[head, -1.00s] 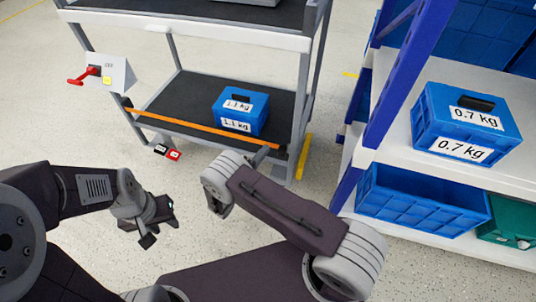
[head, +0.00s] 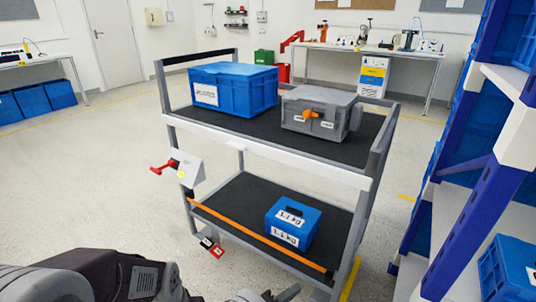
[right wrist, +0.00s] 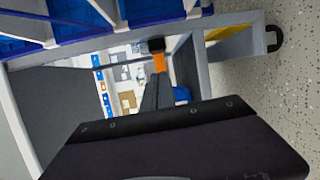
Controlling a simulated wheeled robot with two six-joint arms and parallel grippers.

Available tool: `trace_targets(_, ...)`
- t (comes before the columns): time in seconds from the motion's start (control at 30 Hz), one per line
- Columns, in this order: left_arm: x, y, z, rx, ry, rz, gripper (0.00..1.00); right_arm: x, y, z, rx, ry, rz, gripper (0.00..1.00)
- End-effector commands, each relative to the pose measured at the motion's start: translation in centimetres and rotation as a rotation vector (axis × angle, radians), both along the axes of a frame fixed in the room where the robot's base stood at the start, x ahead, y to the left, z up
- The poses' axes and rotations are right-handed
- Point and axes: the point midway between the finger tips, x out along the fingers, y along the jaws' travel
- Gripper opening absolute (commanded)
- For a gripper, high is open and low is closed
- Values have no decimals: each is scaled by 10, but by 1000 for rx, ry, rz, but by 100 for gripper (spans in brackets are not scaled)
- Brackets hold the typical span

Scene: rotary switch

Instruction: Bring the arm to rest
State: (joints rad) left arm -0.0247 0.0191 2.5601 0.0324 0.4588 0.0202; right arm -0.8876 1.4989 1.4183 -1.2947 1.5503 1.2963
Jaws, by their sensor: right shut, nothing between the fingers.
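My right gripper (head: 288,293) shows only as a small grey tip at the bottom edge of the head view, in front of the cart's lower shelf. It is shut and empty; most of it is cut off by the frame. A grey case (head: 338,103) with an orange rotary knob (head: 312,113) stands on the cart's upper shelf, apart from both arms.
The cart (head: 265,180) stands close ahead. A blue bin (head: 262,90) is on its top, and a blue 1.1 kg box (head: 292,222) on its lower shelf. A red-lever box (head: 182,168) hangs at its left. A blue-framed rack (head: 465,235) is at the right. Floor is free on the left.

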Motion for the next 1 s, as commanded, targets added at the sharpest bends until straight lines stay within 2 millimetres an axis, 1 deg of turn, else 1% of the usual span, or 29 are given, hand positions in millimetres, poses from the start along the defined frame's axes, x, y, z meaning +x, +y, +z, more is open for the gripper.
trace_targets(0.03,0,0,7,0,0,0,36,-2,-19,18,41,68,-93,0)
trace_targets(0.07,0,0,10,0,0,0,36,-8,-33,25,75,132,-163,0)
trace_targets(0.1,0,0,14,0,0,0,36,-19,-52,36,136,222,-257,0)
trace_targets(0.13,0,0,16,0,0,0,36,-29,-65,43,194,290,-325,0)
trace_targets(0.17,0,0,19,0,0,0,36,-41,-76,50,260,355,-387,0)
trace_targets(0.2,0,0,22,0,0,0,36,-58,-87,60,356,433,-458,0)
trace_targets(0.27,0,0,27,0,0,0,36,-83,-97,75,521,526,-542,0)
trace_targets(0.3,0,0,30,0,0,0,36,-99,-99,84,636,570,-580,0)
trace_targets(0.4,0,0,37,0,0,0,36,-128,-96,105,904,613,-619,0)
trace_targets(0.5,0,0,42,0,0,0,36,-143,-90,124,1118,587,-609,0)
trace_targets(0.6,0,0,46,0,0,0,36,-150,-86,142,1287,518,-577,0)
trace_targets(0.67,0,0,49,0,0,0,36,-152,-85,153,1370,462,-551,0)
trace_targets(0.8,0,0,56,0,0,0,36,-153,-88,178,1514,300,-484,0)
trace_targets(0.83,0,0,79,0,1,0,36,-152,-86,199,1507,317,-486,0)
trace_targets(0.9,0,0,104,0,-1,0,36,-152,-86,222,1503,324,-486,0)
trace_targets(0.97,0,0,123,0,-1,0,36,-152,-86,242,1502,326,-486,0)
trace_targets(1.0,0,0,136,0,-1,0,36,-152,-86,255,1502,326,-486,0)
